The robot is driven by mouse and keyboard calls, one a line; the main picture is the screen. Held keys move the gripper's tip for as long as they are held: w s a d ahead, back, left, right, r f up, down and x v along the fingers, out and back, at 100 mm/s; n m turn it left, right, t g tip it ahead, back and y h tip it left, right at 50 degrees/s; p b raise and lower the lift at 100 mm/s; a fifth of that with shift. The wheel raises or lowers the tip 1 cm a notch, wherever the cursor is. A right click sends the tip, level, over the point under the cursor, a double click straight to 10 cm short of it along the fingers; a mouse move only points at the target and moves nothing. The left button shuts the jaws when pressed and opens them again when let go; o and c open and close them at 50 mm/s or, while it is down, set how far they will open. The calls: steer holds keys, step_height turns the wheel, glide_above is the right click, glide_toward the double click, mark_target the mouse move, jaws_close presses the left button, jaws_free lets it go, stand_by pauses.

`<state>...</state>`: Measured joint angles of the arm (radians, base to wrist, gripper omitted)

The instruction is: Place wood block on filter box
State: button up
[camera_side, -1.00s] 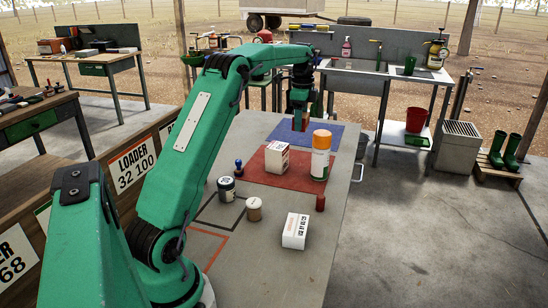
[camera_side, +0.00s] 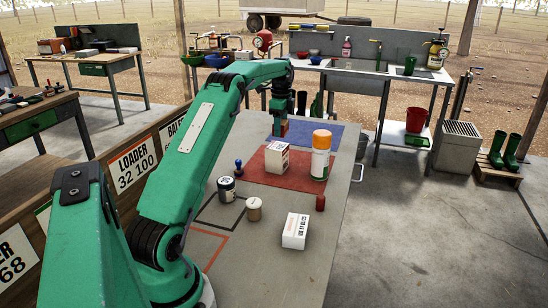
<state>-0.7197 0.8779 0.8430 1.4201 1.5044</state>
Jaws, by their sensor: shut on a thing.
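My gripper (camera_side: 281,119) is at the far end of the table and is shut on a small reddish-brown wood block (camera_side: 280,128). The block shows just beyond a white box with red print (camera_side: 277,158), which stands upright on the red mat. A clear gap shows between block and box. Another white box with dark print (camera_side: 295,231) lies nearer, on the bare table. The lettering is too small to tell which is the filter box. The fingertips are small and partly hidden.
A small red block (camera_side: 320,203), a dark jar (camera_side: 226,188), a tan jar (camera_side: 254,209) and a blue-knobbed item (camera_side: 239,168) stand nearby. The blue mat (camera_side: 325,136) lies behind.

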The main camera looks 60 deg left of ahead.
mark_target(277, 146)
steer(key=shift+s+a+f, duration=0.2)
steer(key=shift+a+f, duration=0.4)
steer(key=shift+a, duration=0.35)
steer(key=shift+f, duration=2)
steer(key=o, duration=1)
steer(key=shift+f, duration=0.1)
steer(key=shift+r, duration=6.05)
steer(key=shift+r, duration=0.1)
